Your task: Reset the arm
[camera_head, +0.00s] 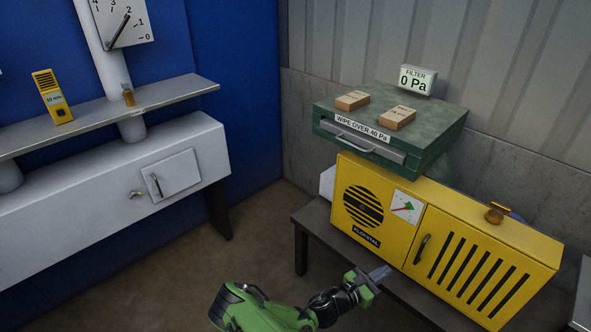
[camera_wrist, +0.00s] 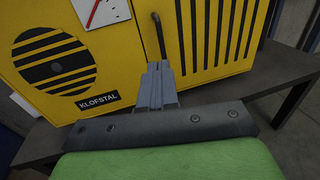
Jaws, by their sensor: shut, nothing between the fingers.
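My arm is green with black joints and reaches in from the bottom of the head view. My gripper (camera_head: 383,271) is in front of the lower front of a yellow cabinet (camera_head: 384,183). In the wrist view my gripper (camera_wrist: 156,68) has its grey fingers together with nothing between them. The fingertips appear just below the lower end of the cabinet's dark door handle (camera_wrist: 160,35); I cannot tell whether they touch it. The cabinet door looks shut.
The cabinet stands on a dark bench (camera_head: 318,232). A green filter box (camera_head: 450,125) on top carries two small cartons (camera_head: 352,101) and a "0 Pa" display (camera_head: 417,81). At left are a grey shelf (camera_head: 180,92) and a white housing (camera_head: 90,205). Floor between is clear.

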